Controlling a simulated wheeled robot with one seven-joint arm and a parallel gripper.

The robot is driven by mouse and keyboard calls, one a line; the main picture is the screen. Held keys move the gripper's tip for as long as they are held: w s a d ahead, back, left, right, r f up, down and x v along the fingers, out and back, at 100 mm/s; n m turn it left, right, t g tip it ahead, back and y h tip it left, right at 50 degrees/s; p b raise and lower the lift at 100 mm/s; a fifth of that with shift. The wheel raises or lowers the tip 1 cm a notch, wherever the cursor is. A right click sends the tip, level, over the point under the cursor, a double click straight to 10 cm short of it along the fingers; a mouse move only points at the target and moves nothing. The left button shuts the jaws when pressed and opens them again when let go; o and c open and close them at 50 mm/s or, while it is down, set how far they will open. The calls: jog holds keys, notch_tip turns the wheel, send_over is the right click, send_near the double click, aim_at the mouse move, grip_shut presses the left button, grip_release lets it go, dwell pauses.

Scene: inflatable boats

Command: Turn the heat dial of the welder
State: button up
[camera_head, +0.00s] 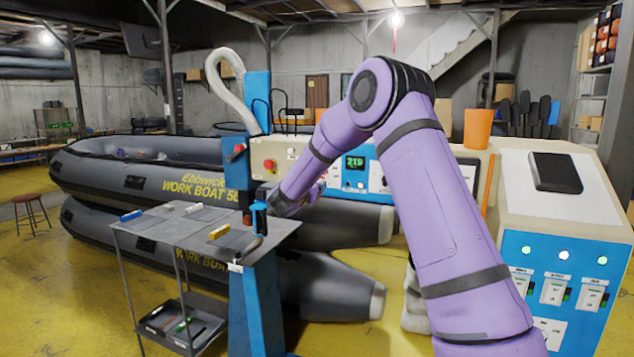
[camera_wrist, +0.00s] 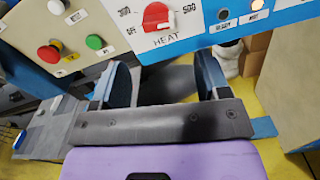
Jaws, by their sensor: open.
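The welder (camera_head: 355,162) shows in the head view with a green display that seems to read 219. There my arm covers part of the welder's front, and I cannot make out the dial.
A red button (camera_wrist: 49,53) and a green button (camera_wrist: 95,42) sit left of the dial. A metal side table (camera_head: 180,228) stands at the welder's left. Grey inflatable boats (camera_head: 150,178) lie behind. A cabinet with switches (camera_head: 560,260) stands at the right.

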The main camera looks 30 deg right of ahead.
jog(key=shift+v, duration=1.1)
jog(key=s+a+r+n+t+y, duration=0.4)
jog(key=s+a+r+n+y, duration=0.8)
jog(key=n, duration=1)
jog(key=s+a+r+n+g+y, duration=0.1)
jog(key=s+a+n, duration=0.1)
jog(key=s+n, duration=0.35)
jog(key=s+a+r+n+g+y, duration=0.1)
jog(key=s+a+n+g+y, duration=0.15)
jog(key=s+n, duration=0.3)
jog(key=s+d+f+n+g, duration=0.1)
jog(key=s+f+n+g, duration=0.2)
jog(key=s+n, duration=0.4)
jog(key=s+d+f+n+g+h, duration=0.1)
jog(key=s+f+n+g, duration=0.2)
jog(key=s, duration=1.8)
notch_tip(320, 180, down, 2)
jog(key=n, duration=0.5)
jog(key=shift+s+n, duration=0.3)
